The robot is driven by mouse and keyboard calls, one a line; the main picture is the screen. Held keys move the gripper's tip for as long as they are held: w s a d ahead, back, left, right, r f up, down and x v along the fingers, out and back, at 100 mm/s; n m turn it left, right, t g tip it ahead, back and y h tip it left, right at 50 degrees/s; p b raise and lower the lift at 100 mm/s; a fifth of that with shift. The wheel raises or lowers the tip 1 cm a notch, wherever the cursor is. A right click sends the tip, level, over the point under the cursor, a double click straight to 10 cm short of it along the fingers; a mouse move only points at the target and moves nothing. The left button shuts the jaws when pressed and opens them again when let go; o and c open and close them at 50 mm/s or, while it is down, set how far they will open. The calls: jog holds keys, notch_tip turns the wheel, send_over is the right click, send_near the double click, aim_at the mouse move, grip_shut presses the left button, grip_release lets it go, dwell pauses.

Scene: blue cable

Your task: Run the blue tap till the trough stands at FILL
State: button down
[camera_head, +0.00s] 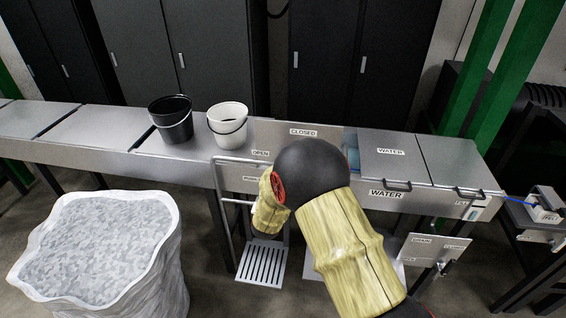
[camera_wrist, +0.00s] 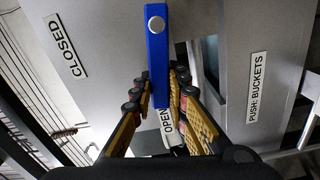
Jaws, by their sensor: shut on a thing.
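In the wrist view, the blue tap lever (camera_wrist: 157,60) hangs from a round silver pivot on a grey panel (camera_wrist: 105,35). My gripper (camera_wrist: 159,84) is shut on the lever's lower part, one finger on each side. The lever's end is by the OPEN label (camera_wrist: 168,121); the CLOSED label (camera_wrist: 66,45) is to the left. In the head view my arm hides the lever and gripper. The steel trough counter has a WATER lid (camera_head: 390,160). A small blue patch (camera_head: 353,160) shows between arm and lid; I cannot tell if it is water.
A black bucket (camera_head: 171,120) and a white bucket (camera_head: 228,126) stand on the counter left of the panel. A large white sack (camera_head: 105,255) stands front left. A DRAIN plate (camera_head: 432,248) is low at right. A PUSH: BUCKETS label (camera_wrist: 257,87) is beside the lever.

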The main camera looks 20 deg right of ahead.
jog(key=shift+f, duration=0.2)
dwell(0.4)
jog(key=c, duration=1.7)
grip_release()
jog(key=shift+c, duration=0.2)
jog(key=shift+a, duration=0.1)
jog(key=v, duration=1.2)
